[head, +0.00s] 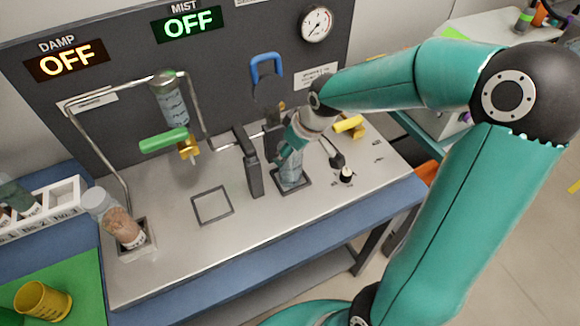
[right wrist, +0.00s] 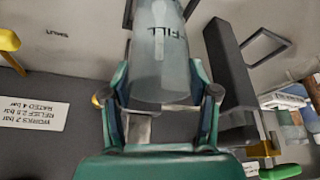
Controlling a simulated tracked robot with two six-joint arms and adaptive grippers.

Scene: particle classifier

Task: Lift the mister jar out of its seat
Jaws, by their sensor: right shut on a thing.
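The mister jar (head: 290,173) is a clear, bluish jar standing at the square dark-edged seat (head: 293,190) on the steel bench top. Whether its base is fully down in the seat is hard to tell. My right gripper (head: 288,146) is shut on the jar's upper part, coming from above and behind. In the right wrist view, the jar (right wrist: 163,55) with the word FILL on it lies between the two fingers (right wrist: 160,100), one on each side. My left gripper is not in view.
A dark upright post (head: 250,167) stands just left of the jar. A black-knobbed lever (head: 337,160) and yellow handle (head: 350,125) are to the right. An empty square seat (head: 212,206), a jar of brown particles (head: 127,230) and a green-handled valve (head: 164,140) are left.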

